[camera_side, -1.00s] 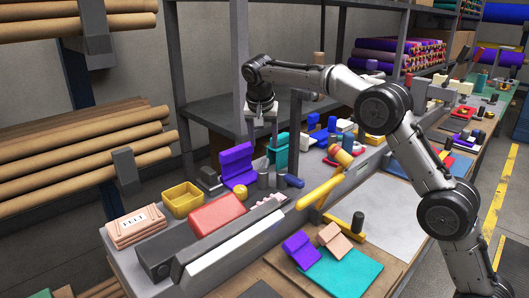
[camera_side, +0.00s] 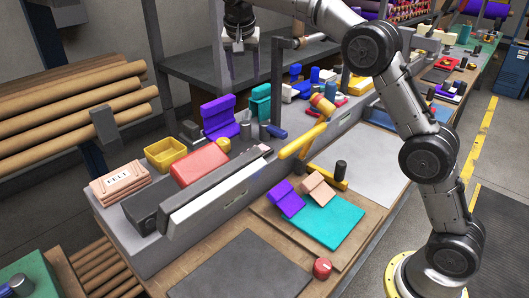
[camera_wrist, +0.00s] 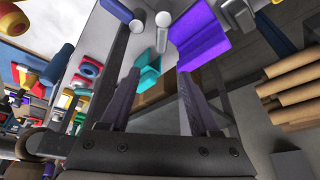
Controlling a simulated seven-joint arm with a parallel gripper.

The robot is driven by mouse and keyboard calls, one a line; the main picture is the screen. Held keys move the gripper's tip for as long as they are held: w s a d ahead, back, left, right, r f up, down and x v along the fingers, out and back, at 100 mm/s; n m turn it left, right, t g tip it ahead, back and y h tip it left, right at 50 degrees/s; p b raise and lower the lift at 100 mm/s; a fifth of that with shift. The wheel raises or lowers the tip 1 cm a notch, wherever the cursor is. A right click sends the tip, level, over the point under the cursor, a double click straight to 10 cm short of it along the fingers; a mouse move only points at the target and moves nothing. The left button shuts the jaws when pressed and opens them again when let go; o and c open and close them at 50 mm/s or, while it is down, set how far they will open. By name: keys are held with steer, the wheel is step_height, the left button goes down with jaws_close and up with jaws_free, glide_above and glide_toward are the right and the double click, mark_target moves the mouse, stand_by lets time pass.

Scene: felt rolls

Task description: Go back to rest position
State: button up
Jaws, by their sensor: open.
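My gripper (camera_side: 238,46) hangs at the top of the side view, high above the bench and apart from everything on it. In the wrist view my gripper (camera_wrist: 157,68) shows two dark fingers spread apart, with nothing held between them. Beyond the fingers are a purple stepped block (camera_wrist: 205,40) and a teal block (camera_wrist: 148,72). The same purple block (camera_side: 219,118) and teal block (camera_side: 261,100) stand on the bench below my gripper in the side view.
A yellow bin (camera_side: 166,155), a red block (camera_side: 199,163) and a long yellow bar (camera_side: 300,141) are on the bench. Brown rolls (camera_side: 90,125) lie on a rack at left. Grey shelving (camera_side: 195,88) stands behind the bench. The air around my gripper looks clear.

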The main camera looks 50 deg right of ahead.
steer(key=s+r+t, duration=0.1)
steer(key=s+r, duration=0.7)
steer(key=r, duration=0.1)
steer(key=s+r+n+t+y, duration=0.1)
steer(key=s+r+n, duration=0.1)
steer(key=s, duration=1.1)
steer(key=s+a+f+n+y, duration=0.2)
steer(key=s+f+n, duration=0.6)
steer(key=s+f, duration=1.1)
steer(key=shift+s+a+f+t, duration=0.2)
steer(key=shift+s+a+t, duration=0.1)
steer(key=shift+a, duration=0.65)
